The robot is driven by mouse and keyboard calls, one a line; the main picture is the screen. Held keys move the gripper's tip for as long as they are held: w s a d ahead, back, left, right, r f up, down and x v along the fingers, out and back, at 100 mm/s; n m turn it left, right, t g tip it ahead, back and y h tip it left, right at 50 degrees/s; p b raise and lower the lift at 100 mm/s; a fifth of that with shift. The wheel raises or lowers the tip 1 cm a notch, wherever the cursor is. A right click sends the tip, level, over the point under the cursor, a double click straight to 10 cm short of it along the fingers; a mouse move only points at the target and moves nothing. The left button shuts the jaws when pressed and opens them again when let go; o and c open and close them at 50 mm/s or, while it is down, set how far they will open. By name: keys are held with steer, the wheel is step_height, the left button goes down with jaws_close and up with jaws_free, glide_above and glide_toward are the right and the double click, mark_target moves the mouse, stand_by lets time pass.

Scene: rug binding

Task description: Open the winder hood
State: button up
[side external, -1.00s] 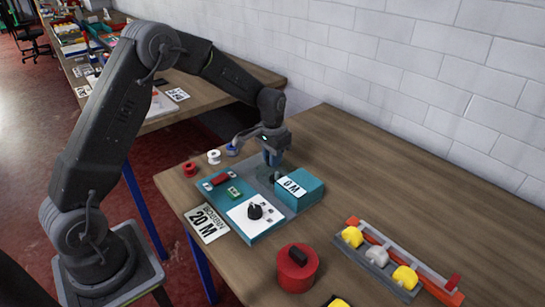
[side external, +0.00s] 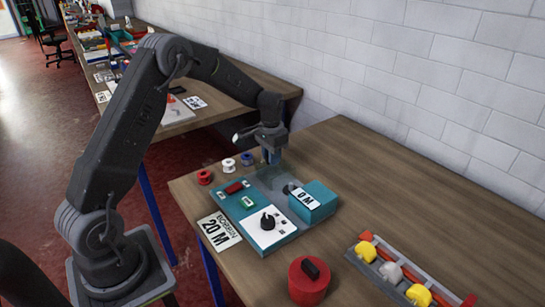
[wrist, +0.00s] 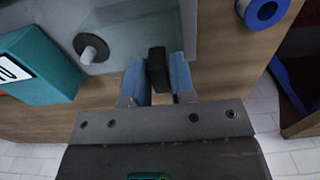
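The teal bobbin winder (side external: 225,212) lies on the bench near its left end. A clear, greyish hood (side external: 271,178) is at its back, beside a teal block with a white label (side external: 318,208). My gripper (side external: 271,158) points down at the hood's back edge. In the wrist view, the blue fingers of my gripper (wrist: 159,85) stand on both sides of a black handle (wrist: 157,68) and appear to touch it. The clear grey panel (wrist: 125,25) lies beyond it, with a grey spindle (wrist: 90,48) at left. I cannot tell the hood's angle.
Red (side external: 205,177), white (side external: 228,164) and blue (side external: 247,159) spools stand along the bench behind the winder. A red round pot (side external: 307,284) and a rack of yellow and white pieces (side external: 392,272) are in front. The bench at right is clear.

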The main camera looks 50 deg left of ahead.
steer(key=o, duration=0.3)
steer(key=shift+r, duration=6.9)
steer(key=s+d+r+t, duration=0.3)
steer(key=s+d+r, duration=0.6)
steer(key=s+d, duration=0.35)
steer(key=s+d+f+t, duration=0.1)
steer(key=s, duration=0.4)
steer(key=s+d+f, duration=0.1)
steer(key=s+d, duration=0.1)
steer(key=s, duration=0.3)
steer(key=s+d+f+t, duration=0.1)
steer(key=s+d, duration=0.1)
steer(key=s, duration=0.3)
steer(key=shift+s+t, duration=0.1)
steer(key=shift+t, duration=0.2)
